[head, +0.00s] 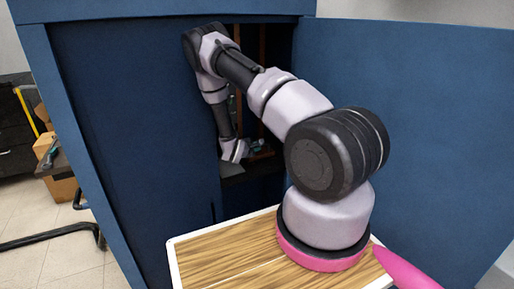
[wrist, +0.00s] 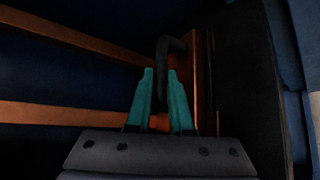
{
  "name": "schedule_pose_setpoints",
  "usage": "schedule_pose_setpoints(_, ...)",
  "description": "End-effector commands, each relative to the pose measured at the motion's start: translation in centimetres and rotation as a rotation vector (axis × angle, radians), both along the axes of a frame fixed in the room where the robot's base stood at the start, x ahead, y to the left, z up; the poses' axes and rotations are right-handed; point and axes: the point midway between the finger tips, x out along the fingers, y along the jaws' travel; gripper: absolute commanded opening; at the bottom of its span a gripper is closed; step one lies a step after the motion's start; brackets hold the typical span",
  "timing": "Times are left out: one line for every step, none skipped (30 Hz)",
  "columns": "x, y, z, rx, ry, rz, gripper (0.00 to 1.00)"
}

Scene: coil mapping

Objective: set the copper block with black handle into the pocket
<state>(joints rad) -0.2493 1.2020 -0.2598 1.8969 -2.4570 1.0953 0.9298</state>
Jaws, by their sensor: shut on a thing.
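My gripper (wrist: 162,72) has two teal fingers, close together on a black bent handle (wrist: 170,46) in the wrist view. A copper-coloured upright piece (wrist: 204,80) stands just behind and right of the fingers; I cannot tell whether it is the block or part of the cabinet. In the head view my gripper (head: 258,146) is small, inside the dark opening of the blue cabinet, and what it holds is not clear there. The pocket cannot be made out in either view.
Copper bars (wrist: 70,115) cross the dark interior at left in the wrist view. Blue cabinet panels (head: 130,110) and (head: 400,120) flank the narrow opening in the head view. A dark wall (wrist: 250,90) stands close right of my gripper.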

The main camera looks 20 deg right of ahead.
Motion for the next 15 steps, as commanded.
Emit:
schedule_pose_setpoints(0.03,-0.03,-0.09,-0.001,-0.001,-0.001,0.0)
schedule_pose_setpoints(0.03,-0.03,-0.18,-0.001,-0.001,-0.001,0.0)
schedule_pose_setpoints(0.04,-0.03,-0.3,-0.001,-0.001,-0.001,0.0)
schedule_pose_setpoints(0.04,-0.04,-0.39,-0.001,-0.001,-0.001,0.0)
schedule_pose_setpoints(0.04,-0.03,-0.48,-0.001,-0.001,-0.001,0.0)
schedule_pose_setpoints(0.03,-0.04,-0.6,-0.001,-0.001,-0.001,0.0)
schedule_pose_setpoints(0.0,0.0,-0.61,0.0,0.0,0.0,0.31)
schedule_pose_setpoints(0.0,0.01,-0.6,0.0,0.0,0.0,0.43)
schedule_pose_setpoints(0.0,0.0,-0.59,0.0,0.0,0.0,0.5)
schedule_pose_setpoints(0.0,0.01,-0.59,0.0,0.0,0.0,0.5)
schedule_pose_setpoints(-0.01,0.0,-0.6,0.0,0.0,0.0,0.5)
schedule_pose_setpoints(-0.01,0.01,-0.58,0.0,0.0,0.0,0.5)
schedule_pose_setpoints(-0.01,0.01,-0.58,0.0,0.0,0.0,0.5)
schedule_pose_setpoints(-0.01,0.01,-0.58,0.0,0.0,0.0,0.5)
schedule_pose_setpoints(-0.01,0.01,-0.58,0.0,0.0,0.0,0.5)
